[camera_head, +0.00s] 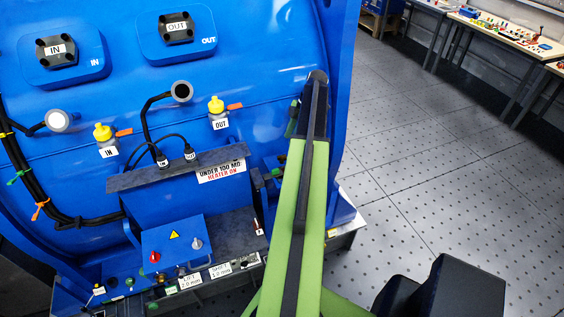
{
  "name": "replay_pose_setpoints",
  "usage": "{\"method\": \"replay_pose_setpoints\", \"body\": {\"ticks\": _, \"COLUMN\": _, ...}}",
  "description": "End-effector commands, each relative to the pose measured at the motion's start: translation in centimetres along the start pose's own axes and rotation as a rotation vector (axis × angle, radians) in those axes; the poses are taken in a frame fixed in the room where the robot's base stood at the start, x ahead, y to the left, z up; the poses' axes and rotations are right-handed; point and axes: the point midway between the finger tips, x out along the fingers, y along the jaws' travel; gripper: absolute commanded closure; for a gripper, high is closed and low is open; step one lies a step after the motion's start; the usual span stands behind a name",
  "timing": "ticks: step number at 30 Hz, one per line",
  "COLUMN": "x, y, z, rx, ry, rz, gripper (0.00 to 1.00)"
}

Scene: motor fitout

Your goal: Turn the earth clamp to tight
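My green and black arm rises from the bottom of the head view and covers the right edge of the blue motor housing (260,60). The end of the arm is hidden behind its own links, and I cannot make out my gripper's fingers. I cannot pick out the earth clamp with certainty. Small dark fittings (268,178) show at the housing's lower right, just left of my arm, partly covered by it. Whether the clamp is among them, and whether it is loose or tight, I cannot tell.
A blue box (172,245) with red and grey knobs stands below a dark ledge (150,175). Yellow-capped valves (216,106) and black cables (70,215) sit on the housing's front. Workbenches (500,38) stand at the back right. The grey floor (430,170) between is clear.

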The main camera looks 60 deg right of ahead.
Motion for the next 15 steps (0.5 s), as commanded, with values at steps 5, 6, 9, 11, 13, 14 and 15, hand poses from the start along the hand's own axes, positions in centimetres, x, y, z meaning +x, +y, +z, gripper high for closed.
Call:
{"method": "replay_pose_setpoints", "body": {"ticks": 5, "x": 5.1, "y": 0.0, "z": 0.2, "rx": -0.003, "ry": 0.0, "rz": 0.0, "gripper": 0.68}}
{"method": "replay_pose_setpoints", "body": {"ticks": 6, "x": 6.0, "y": 0.0, "z": 0.2, "rx": -0.003, "ry": 0.0, "rz": 0.0, "gripper": 0.68}}
{"method": "replay_pose_setpoints", "body": {"ticks": 9, "x": 7.8, "y": 0.0, "z": 0.2, "rx": -0.002, "ry": 0.0, "rz": 0.0, "gripper": 0.68}}
{"method": "replay_pose_setpoints", "body": {"ticks": 11, "x": 8.5, "y": 0.0, "z": 0.1, "rx": -0.002, "ry": 0.0, "rz": 0.0, "gripper": 0.68}}
{"method": "replay_pose_setpoints", "body": {"ticks": 13, "x": 8.9, "y": 0.0, "z": 0.0, "rx": -0.003, "ry": 0.0, "rz": 0.0, "gripper": 0.68}}
{"method": "replay_pose_setpoints", "body": {"ticks": 14, "x": 9.0, "y": 0.1, "z": 0.0, "rx": -0.003, "ry": 0.0, "rz": 0.0, "gripper": 0.68}}
{"method": "replay_pose_setpoints", "body": {"ticks": 15, "x": 9.0, "y": 0.1, "z": -0.1, "rx": -0.003, "ry": 0.0, "rz": 0.0, "gripper": 0.68}}
